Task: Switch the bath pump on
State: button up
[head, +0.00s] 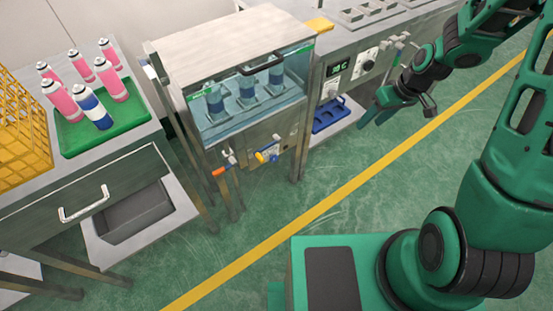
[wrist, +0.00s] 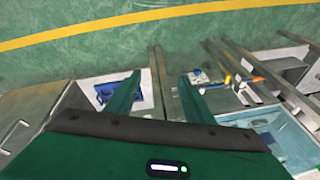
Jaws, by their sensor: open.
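A control panel right of the bath in the head view has a green-lit display (head: 338,68) and a round knob (head: 368,66). Which control is the pump switch I cannot tell. My gripper (head: 380,107) is open and empty, in front of the panel and apart from it. In the wrist view its two green fingers (wrist: 160,79) stand apart with nothing between them.
A blue-and-yellow valve (head: 267,155) and an orange-handled valve (head: 222,168) sit under the bath. A green tray (head: 110,130) of spray cans and a yellow crate (head: 22,130) stand left. A blue rack (head: 328,115) is on the low shelf. The green floor in front is clear.

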jog(key=w+a+f+n+t+y, duration=0.1)
jog(key=w+a+f+n+y, duration=0.3)
jog(key=a+f, duration=0.8)
jog(key=m+t+y, duration=0.1)
jog(key=m+t, duration=0.2)
send_near(275, 159)
jog(key=x, duration=0.8)
jog(key=shift+w+a+f, duration=0.15)
jog(key=shift+w, duration=0.1)
jog(key=shift+c, duration=0.3)
